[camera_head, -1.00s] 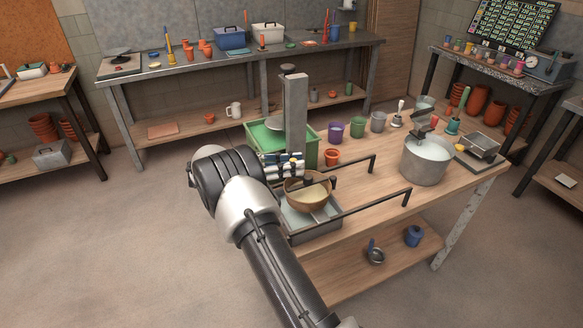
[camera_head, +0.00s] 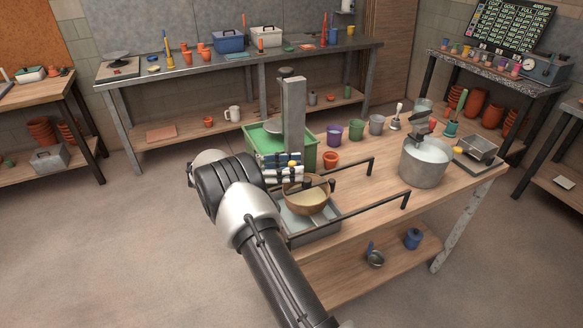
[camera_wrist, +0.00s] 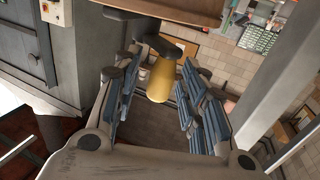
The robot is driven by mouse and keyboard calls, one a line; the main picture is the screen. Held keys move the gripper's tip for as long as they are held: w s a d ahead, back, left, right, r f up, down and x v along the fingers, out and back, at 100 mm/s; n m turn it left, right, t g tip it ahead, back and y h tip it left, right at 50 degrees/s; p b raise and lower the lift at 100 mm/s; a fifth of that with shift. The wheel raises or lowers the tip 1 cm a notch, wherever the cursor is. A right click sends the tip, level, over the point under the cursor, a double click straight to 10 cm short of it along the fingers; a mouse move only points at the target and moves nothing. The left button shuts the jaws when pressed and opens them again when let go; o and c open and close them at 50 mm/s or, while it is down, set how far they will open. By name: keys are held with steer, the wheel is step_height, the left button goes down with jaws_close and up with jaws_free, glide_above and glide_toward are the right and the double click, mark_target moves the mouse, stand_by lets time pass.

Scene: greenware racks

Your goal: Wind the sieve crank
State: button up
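The sieve (camera_head: 306,203) is a round tan drum with pale material inside. It sits over a grey metal tray (camera_head: 325,232) beside two black rails, with a grey post (camera_head: 293,115) behind it. In the wrist view the crank handle (camera_wrist: 160,80), a yellow-tan grip on a dark arm, lies between my fingers. My gripper (camera_wrist: 160,98) is open around it, with gaps visible on both sides. In the head view my gripper (camera_head: 284,168) is at the sieve's upper left edge, and the crank is mostly hidden there.
A green tub (camera_head: 270,142) stands behind my gripper. A terracotta pot (camera_head: 330,159), coloured cups and a large grey pot (camera_head: 425,162) stand on the bench (camera_head: 375,195). The black rails (camera_head: 375,220) rise on the right. Open floor lies to the left.

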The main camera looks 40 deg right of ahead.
step_height(320, 180, up, 10)
stand_by(0.7)
